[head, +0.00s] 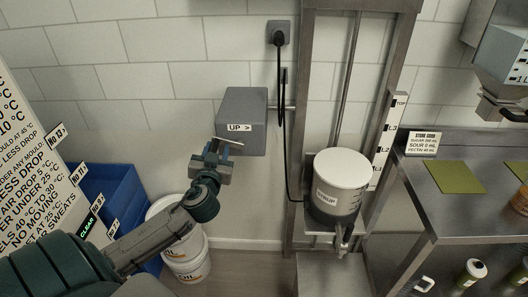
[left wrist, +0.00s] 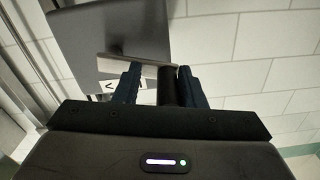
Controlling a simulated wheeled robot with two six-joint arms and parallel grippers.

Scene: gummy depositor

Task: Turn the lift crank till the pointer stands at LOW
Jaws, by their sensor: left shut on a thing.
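The lift crank is on a grey box (head: 241,121) labelled "UP >" on the wall. My left gripper (head: 213,160) is at the front lower left of this box. In the left wrist view, it (left wrist: 161,88) is shut on the dark crank handle (left wrist: 168,88), beneath the flat metal crank arm (left wrist: 145,68). The crank arm also shows in the head view (head: 229,141). The syrup pot (head: 337,190) stands upright on the lift carriage. A white scale (head: 384,143) marked TOP, L3, L2 and lower stands right of it. I cannot make out the pointer. My right gripper is not in view.
A steel lift frame (head: 408,60) surrounds the carriage, with a black cable (head: 281,100) hanging at its left. White buckets (head: 186,268) and a blue bin (head: 115,190) stand at lower left. A steel bench (head: 455,215) is at right.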

